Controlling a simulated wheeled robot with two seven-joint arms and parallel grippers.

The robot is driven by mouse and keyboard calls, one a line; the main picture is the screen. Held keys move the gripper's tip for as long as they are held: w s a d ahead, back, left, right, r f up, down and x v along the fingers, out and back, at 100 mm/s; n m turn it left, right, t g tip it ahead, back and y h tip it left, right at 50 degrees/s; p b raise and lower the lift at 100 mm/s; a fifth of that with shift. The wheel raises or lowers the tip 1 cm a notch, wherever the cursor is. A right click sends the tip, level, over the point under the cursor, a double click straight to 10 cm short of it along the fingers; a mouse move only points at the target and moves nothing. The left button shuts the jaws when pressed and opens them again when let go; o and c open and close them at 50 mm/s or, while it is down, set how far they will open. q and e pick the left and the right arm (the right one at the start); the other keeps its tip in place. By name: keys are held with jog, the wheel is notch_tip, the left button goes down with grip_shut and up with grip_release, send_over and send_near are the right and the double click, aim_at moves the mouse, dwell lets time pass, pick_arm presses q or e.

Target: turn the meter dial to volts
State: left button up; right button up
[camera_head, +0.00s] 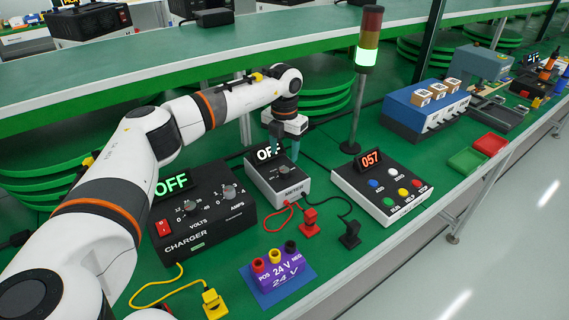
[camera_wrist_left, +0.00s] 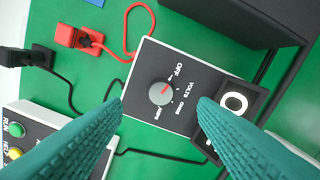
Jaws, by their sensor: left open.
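The meter (camera_head: 262,187) is a light box with a dark front on the green bench. Its display (camera_head: 266,153) is partly hidden by my gripper, and "OF" can be read. In the left wrist view its round grey dial (camera_wrist_left: 161,93) has a red mark that points toward OFF. VOLTS, OHMS and AMPS are printed around the dial. My left gripper (camera_head: 285,147) is above the meter, teal fingers pointing down. In the left wrist view its fingers (camera_wrist_left: 160,105) are open, one on each side of the dial, with nothing between them. My right gripper is in neither view.
The charger (camera_head: 200,225), reading OFF, stands left of the meter. A button box (camera_head: 383,200) reading 057 stands right. Red (camera_head: 309,220) and black (camera_head: 349,234) plugs on leads and a purple 24 V block (camera_head: 277,279) lie in front. A signal tower (camera_head: 362,80) rises behind.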

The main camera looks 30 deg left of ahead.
aim_at(284, 170)
pick_arm(q)
notch_tip(284, 170, down, 4)
jog(key=shift+w+a+r, duration=0.1)
jog(key=shift+w, duration=0.05)
jog(key=shift+f, duration=1.45)
jog(key=c, duration=1)
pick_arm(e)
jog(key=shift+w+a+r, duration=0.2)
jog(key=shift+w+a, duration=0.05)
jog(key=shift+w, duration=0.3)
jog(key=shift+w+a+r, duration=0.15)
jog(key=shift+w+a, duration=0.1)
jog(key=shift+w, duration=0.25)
